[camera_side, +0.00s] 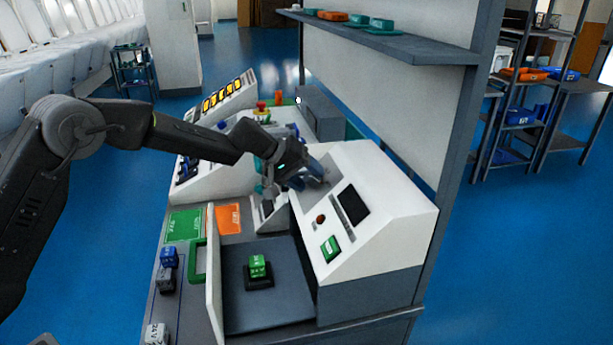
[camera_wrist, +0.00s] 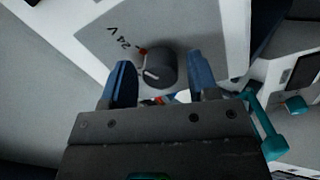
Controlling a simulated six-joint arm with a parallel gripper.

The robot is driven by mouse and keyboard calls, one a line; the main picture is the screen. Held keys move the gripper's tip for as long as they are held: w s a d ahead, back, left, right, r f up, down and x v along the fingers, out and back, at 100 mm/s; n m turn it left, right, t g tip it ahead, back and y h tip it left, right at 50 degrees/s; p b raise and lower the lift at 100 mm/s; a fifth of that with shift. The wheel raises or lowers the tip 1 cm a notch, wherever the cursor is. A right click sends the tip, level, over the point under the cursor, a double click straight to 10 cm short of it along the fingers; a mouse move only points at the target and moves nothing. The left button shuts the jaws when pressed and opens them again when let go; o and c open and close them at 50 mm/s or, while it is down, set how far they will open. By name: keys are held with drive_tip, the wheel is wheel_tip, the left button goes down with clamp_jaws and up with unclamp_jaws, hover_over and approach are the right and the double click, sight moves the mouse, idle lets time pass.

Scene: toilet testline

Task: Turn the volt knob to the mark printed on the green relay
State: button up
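The volt knob (camera_wrist: 160,70) is dark and round with a white pointer line, on a grey panel in the wrist view. A "24 V" label (camera_wrist: 125,38) and a small red mark stand beside it; the pointer is turned away from that mark. My gripper (camera_wrist: 162,76) has its two blue fingers apart, one on each side of the knob, with a narrow gap visible on both sides. In the side view my gripper (camera_side: 308,176) is at the white console's sloped panel and hides the knob. The green relay (camera_side: 258,266) sits in a black socket; its print is too small to read surely.
The white console (camera_side: 372,240) has a dark screen (camera_side: 352,205), a red button (camera_side: 320,219) and a green switch (camera_side: 330,248). Blue (camera_side: 168,257) and grey (camera_side: 157,333) relays stand at the left edge.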

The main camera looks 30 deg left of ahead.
drive_tip(key=shift+o, duration=0.5)
drive_tip(key=shift+r, duration=0.1)
drive_tip(key=v, duration=1.3)
drive_tip(key=shift+s+a+r, duration=0.15)
drive_tip(key=shift+s+r, duration=0.05)
drive_tip(key=shift+s, duration=0.1)
